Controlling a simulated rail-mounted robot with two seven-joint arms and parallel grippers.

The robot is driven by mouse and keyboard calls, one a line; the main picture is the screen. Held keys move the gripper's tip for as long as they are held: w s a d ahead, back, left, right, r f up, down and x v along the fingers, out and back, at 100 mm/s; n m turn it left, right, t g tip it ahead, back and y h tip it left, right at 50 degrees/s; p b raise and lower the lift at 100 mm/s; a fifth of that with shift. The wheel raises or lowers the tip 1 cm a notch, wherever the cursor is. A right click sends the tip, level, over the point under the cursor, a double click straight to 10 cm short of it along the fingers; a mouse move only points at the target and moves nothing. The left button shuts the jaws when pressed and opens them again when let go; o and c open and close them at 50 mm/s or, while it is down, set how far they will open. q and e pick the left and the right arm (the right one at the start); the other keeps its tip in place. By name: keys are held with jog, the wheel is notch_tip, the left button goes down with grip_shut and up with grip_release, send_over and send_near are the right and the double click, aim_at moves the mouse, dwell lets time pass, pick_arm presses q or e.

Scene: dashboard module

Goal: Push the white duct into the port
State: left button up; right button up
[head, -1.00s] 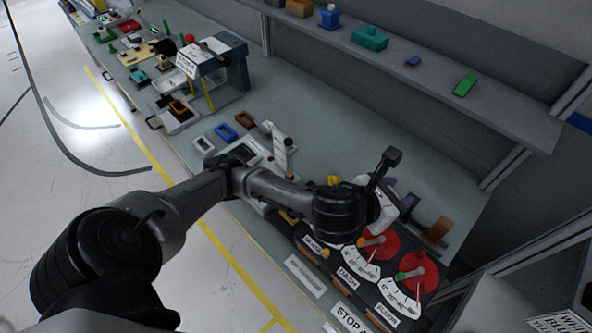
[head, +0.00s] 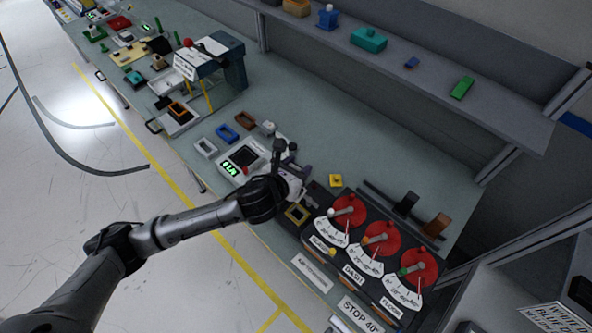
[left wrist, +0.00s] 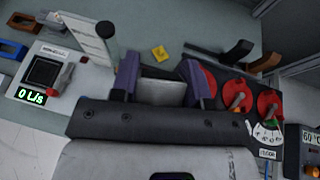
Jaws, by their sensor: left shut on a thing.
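My left gripper (head: 297,184) is above the bench at the left end of the dark dashboard module (head: 318,192). In the left wrist view its two purple fingers (left wrist: 160,84) are shut on a white piece, which looks like the white duct (left wrist: 160,94). The gripper hides most of the duct in the head view. A tan-rimmed square opening (head: 297,213) lies just below the gripper in the head view; I cannot tell whether it is the port. My right gripper is not in view.
Red dials (head: 381,238) with levers stand right of the gripper. A black piece (head: 406,203) and a brown piece (head: 437,224) stand behind them. A yellow block (head: 335,181) lies near the module. A scale (head: 244,160) is left.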

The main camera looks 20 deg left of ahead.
pick_arm(q)
notch_tip(320, 180, down, 7)
jog(key=w+d+m+h+p, duration=0.1)
jog(key=m+h+p, duration=0.1)
jog(key=p, duration=0.1)
jog(key=shift+w+g, duration=0.2)
jog(key=shift+g, duration=0.2)
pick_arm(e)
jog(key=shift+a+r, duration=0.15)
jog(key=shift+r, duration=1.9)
pick_arm(q)
jog(key=shift+f+b, duration=1.45)
jog(key=shift+f, duration=1.5)
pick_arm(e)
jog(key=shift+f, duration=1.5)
pick_arm(q)
jog(key=shift+p, duration=0.3)
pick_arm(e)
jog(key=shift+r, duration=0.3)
